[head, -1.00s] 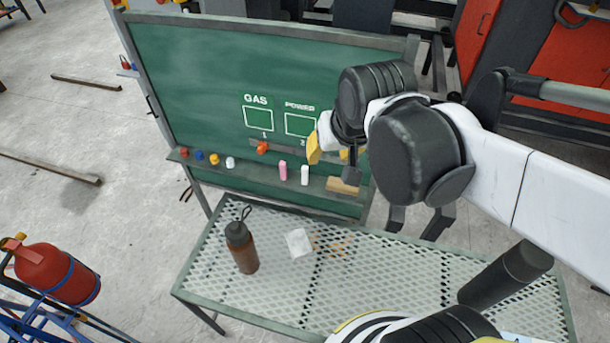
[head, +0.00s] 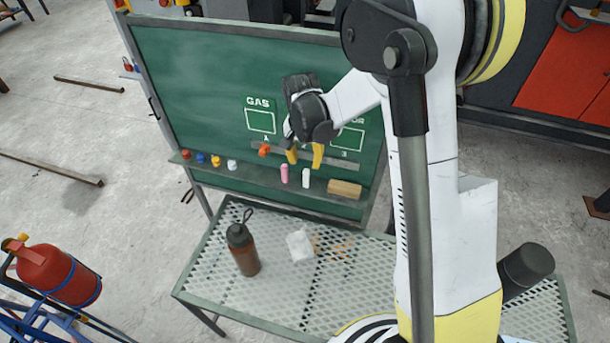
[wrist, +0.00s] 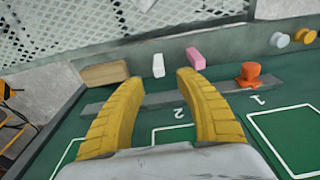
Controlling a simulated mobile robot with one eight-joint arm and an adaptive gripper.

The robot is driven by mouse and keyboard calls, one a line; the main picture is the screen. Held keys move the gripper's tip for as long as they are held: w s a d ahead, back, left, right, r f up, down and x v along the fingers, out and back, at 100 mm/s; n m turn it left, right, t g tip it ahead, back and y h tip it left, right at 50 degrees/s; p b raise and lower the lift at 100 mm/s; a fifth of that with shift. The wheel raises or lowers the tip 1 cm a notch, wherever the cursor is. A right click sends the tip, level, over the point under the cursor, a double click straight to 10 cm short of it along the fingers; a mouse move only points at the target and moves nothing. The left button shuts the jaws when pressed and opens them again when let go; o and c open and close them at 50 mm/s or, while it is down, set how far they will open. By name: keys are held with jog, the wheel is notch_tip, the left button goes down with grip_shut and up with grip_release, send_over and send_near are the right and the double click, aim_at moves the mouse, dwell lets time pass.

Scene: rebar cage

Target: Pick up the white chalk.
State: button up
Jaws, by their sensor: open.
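The white chalk (head: 306,178) stands upright on the ledge of the green board, between a pink chalk (head: 284,173) and a wooden block (head: 344,188). In the wrist view the white chalk (wrist: 158,65) shows just beyond the gap between my fingertips, with the pink chalk (wrist: 195,58) to its right. My gripper (head: 305,156) has yellow fingers, open and empty. It hangs in front of the board, a little above the two chalks, and touches neither as far as I can see.
The ledge (head: 258,182) also carries small coloured magnets at left. An orange piece (head: 264,150) sits on the board's grey strip. Below is a mesh table (head: 330,290) with a brown bottle (head: 242,250) and a white crumpled item (head: 300,245).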

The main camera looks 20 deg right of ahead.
aim_at(307, 179)
jog(key=f+b, duration=0.1)
jog(key=f, duration=0.2)
jog(key=f+b, duration=0.1)
jog(key=f, duration=0.2)
jog(key=w+d+f+b, duration=0.1)
jog(key=f+b, duration=0.1)
jog(key=f, duration=0.2)
grip_shut()
